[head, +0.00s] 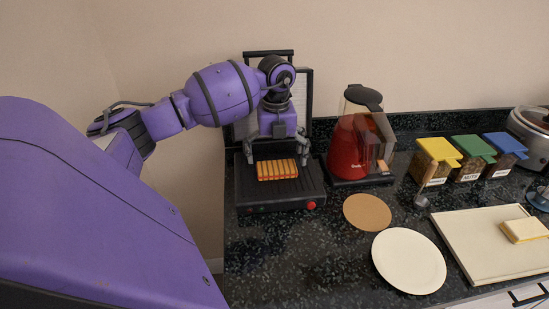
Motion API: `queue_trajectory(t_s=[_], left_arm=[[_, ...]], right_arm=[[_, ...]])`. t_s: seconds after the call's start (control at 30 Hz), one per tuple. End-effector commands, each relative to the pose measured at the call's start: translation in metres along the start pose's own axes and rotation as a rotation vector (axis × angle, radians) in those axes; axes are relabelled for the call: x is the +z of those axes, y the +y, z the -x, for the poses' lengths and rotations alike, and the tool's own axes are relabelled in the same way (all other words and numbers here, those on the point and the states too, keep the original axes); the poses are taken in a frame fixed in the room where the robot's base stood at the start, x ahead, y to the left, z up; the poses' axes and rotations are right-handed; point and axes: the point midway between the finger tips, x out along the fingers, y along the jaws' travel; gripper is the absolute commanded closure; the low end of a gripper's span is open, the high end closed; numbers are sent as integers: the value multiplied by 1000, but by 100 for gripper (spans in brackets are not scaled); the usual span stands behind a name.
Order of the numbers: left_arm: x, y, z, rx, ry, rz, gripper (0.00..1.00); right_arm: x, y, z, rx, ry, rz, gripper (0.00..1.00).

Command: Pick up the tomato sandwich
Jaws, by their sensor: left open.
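A toasted sandwich (277,169) with orange-brown grill stripes lies on the dark plate of an open contact grill (250,196); I take it as the tomato sandwich, though its filling cannot be seen. My left gripper (277,158) points down over the grill. Its fingers are open, one to the left and one to the right of the sandwich. I cannot tell whether they touch it. My right gripper is not in view.
The grill's raised lid stands behind my left gripper. A red-filled blender jug (349,142) stands close on the right. A round brown board (367,212), a cream plate (408,260) and a cutting board (473,245) with a pale sandwich (525,230) lie farther right. Lidded containers (437,160) stand behind.

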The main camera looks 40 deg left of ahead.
Motion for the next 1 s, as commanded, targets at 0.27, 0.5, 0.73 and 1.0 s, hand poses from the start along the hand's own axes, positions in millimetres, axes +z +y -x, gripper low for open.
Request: queue_trajectory(t_s=[0.27, 0.5, 0.73, 1.0], left_arm=[[1, 0, -16, 0, -2, 1, 0], [1, 0, -16, 0, -1, 1, 16], [1, 0, -16, 0, -2, 1, 42], [1, 0, -13, -1, -3, 1, 46]], right_arm=[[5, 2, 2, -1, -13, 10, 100], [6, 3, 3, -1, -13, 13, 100], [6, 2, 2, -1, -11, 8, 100], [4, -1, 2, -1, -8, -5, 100]])
